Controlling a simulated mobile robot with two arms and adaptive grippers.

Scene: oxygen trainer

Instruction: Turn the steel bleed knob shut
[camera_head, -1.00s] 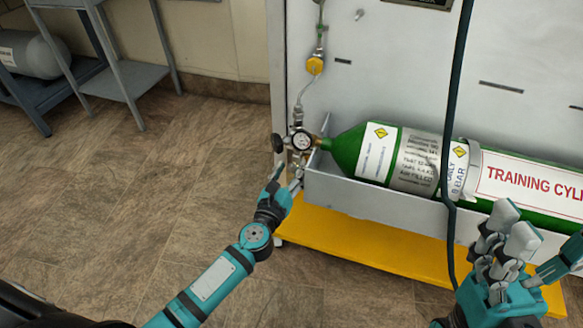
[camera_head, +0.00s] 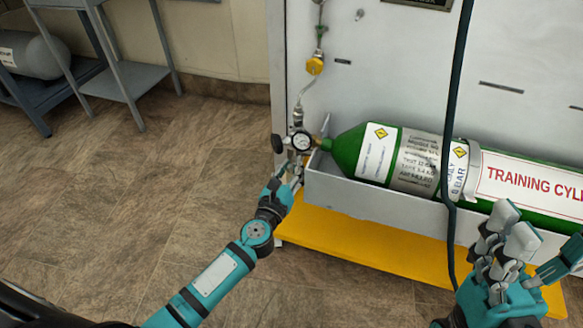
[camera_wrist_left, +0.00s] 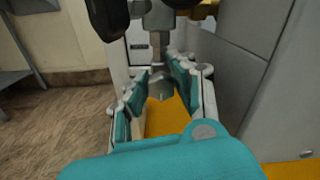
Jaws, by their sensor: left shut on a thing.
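The steel bleed knob (camera_wrist_left: 163,84) hangs below the valve fitting in the left wrist view, a grey faceted piece on a short stem. My left gripper (camera_wrist_left: 160,88) has its fingers on both sides of it and is shut on it. In the head view my left gripper (camera_head: 290,172) is just below the pressure gauge (camera_head: 302,141), at the cylinder's valve end, and mostly hides the knob. My right gripper (camera_head: 512,248) is open and empty at the lower right, in front of the cylinder.
A green training cylinder (camera_head: 347,150) lies in a grey tray (camera_head: 345,190) above a yellow base (camera_head: 370,250). A black handwheel (camera_head: 277,144) sits left of the gauge. A dark hose (camera_head: 452,120) hangs in front of the cylinder.

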